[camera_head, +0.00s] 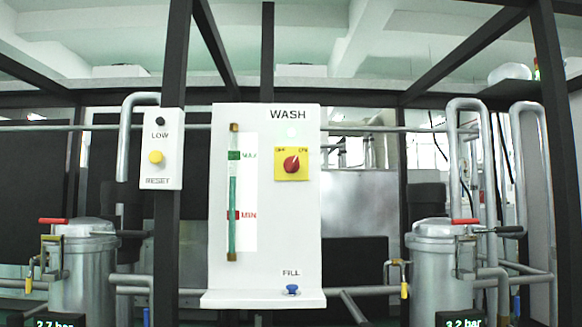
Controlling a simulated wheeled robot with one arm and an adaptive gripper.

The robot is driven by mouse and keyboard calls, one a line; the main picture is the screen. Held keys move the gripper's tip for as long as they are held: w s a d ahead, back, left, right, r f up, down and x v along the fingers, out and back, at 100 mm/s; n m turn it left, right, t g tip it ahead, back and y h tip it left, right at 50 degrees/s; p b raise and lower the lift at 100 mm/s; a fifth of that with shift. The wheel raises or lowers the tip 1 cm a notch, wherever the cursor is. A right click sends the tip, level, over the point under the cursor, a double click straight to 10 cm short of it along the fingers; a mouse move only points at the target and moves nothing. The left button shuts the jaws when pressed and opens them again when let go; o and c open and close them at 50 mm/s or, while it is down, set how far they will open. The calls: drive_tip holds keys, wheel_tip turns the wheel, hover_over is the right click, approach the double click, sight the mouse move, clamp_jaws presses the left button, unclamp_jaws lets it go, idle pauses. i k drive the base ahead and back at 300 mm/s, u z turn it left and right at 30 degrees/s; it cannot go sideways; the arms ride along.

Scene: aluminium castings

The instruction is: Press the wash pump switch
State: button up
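The wash panel (266,200) is a white upright board marked WASH, in the middle of the head view. Its rotary switch is a red knob (291,164) on a yellow plate (282,175), with small labels at the plate's upper left and upper right. The knob's exact setting is too small to tell. A pale greenish lamp (292,131) sits above the plate. A blue FILL knob (292,289) is on the panel's bottom ledge. My gripper is not in view.
A sight tube (233,190) with MAX and MIN marks is on the panel. Left of it, a small box (162,150) marked LOW and RESET has a yellow button (156,157). Metal canisters with red handles stand left (88,265) and right (437,258). Dark frame posts (167,230) and pipes surround the panel.

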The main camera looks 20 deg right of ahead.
sight(292, 165)
drive_tip(key=k, duration=0.65)
drive_tip(key=u, duration=0.9)
drive_tip(key=i, duration=1)
drive_tip(key=u, duration=0.3)
